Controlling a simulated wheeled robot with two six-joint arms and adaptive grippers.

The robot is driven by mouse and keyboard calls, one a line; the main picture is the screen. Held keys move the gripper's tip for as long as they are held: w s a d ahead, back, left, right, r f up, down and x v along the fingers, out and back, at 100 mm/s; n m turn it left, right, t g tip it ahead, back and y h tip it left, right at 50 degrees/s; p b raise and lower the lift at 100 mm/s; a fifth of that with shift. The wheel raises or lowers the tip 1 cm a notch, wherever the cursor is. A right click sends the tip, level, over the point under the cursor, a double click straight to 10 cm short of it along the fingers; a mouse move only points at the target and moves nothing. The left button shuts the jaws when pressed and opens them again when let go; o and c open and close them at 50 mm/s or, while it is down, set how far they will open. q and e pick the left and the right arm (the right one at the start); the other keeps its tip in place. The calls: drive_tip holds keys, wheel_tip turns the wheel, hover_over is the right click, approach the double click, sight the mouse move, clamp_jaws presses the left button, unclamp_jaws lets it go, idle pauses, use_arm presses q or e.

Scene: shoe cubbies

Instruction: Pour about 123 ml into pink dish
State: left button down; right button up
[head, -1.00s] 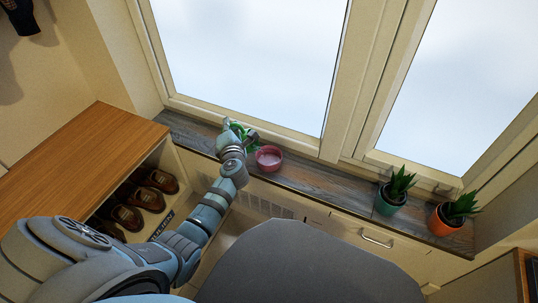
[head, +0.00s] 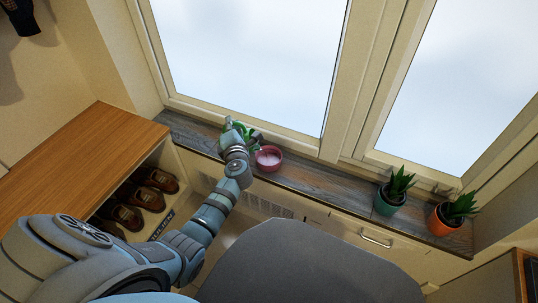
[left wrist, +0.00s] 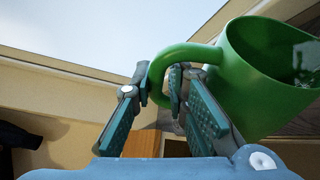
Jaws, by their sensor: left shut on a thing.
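My left gripper (head: 243,138) is over the windowsill, just left of the pink dish. It is shut on the handle of a green jug (left wrist: 265,95). In the left wrist view the fingers (left wrist: 165,90) close around the curved handle, and the open rim and dark inside of the jug show at the right. In the head view the jug (head: 246,127) is mostly hidden behind the gripper. The pink dish (head: 268,166) stands upright on the sill with a paler pink inside. I cannot tell whether any liquid is flowing. My right gripper is not in view.
The grey wooden windowsill (head: 320,184) runs along the window. A plant in a green pot (head: 387,204) and one in an orange pot (head: 443,221) stand at its right. A wooden-topped shoe cubby (head: 75,160) with brown shoes (head: 146,197) is at the left.

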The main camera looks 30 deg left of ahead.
use_arm(q)
drive_tip(key=shift+d+r, duration=0.1)
drive_tip(key=shift+r, duration=0.05)
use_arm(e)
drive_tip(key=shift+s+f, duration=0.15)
use_arm(q)
drive_tip(key=shift+w+d+r+m, duration=0.1)
drive_tip(key=shift+d+r+m, duration=0.05)
drive_tip(key=shift+m, duration=0.15)
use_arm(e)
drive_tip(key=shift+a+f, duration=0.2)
use_arm(q)
drive_tip(key=shift+w+d+r, duration=0.1)
drive_tip(key=shift+d+r, duration=0.05)
drive_tip(key=shift+d, duration=0.1)
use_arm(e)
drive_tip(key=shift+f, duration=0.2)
use_arm(q)
drive_tip(key=shift+w+d+r+m+y, duration=0.1)
drive_tip(key=shift+w+d+m+y, duration=0.05)
drive_tip(key=shift+d+m+y, duration=0.2)
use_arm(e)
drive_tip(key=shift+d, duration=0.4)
